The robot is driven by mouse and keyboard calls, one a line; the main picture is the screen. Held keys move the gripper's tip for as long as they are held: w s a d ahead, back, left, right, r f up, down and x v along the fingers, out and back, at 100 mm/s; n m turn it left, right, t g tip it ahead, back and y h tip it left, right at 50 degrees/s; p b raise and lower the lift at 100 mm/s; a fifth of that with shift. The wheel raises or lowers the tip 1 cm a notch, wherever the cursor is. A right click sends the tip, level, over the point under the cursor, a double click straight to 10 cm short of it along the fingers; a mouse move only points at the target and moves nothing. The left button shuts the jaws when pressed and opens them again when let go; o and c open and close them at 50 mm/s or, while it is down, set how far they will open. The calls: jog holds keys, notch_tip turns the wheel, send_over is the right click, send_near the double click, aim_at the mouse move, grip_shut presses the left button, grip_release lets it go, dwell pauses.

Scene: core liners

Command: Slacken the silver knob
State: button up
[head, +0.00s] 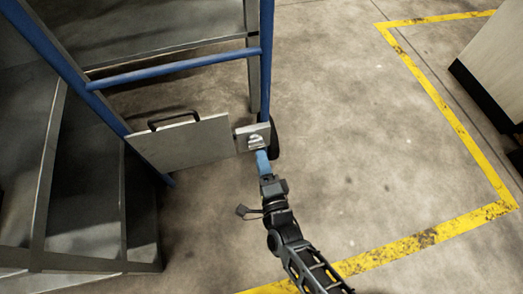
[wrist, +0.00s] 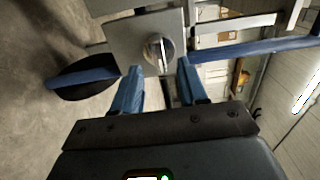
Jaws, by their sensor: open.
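The silver knob (wrist: 160,52) is a round dial with a bright raised bar, set on a small grey plate (wrist: 118,40). In the wrist view it lies straight ahead, between and just beyond the tips of my blue fingers. My gripper (wrist: 159,72) is open with a gap between the fingers and nothing in it. In the head view my gripper (head: 262,158) is right below the small plate (head: 243,134), and the knob (head: 256,141) shows small and unclear there. I cannot tell whether a fingertip touches the plate or knob.
A larger grey panel (head: 180,143) with a black handle (head: 173,119) is left of the small plate. A blue-framed cart (head: 175,68) stands behind it, with a dark wheel (head: 274,138) close by. Open concrete floor with yellow lines (head: 440,95) lies to the right.

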aim_at(257, 148)
jog(key=shift+b+x, duration=0.5)
jog(key=shift+x, duration=1.4)
jog(key=shift+a, duration=0.1)
jog(key=shift+c, duration=0.3)
grip_shut()
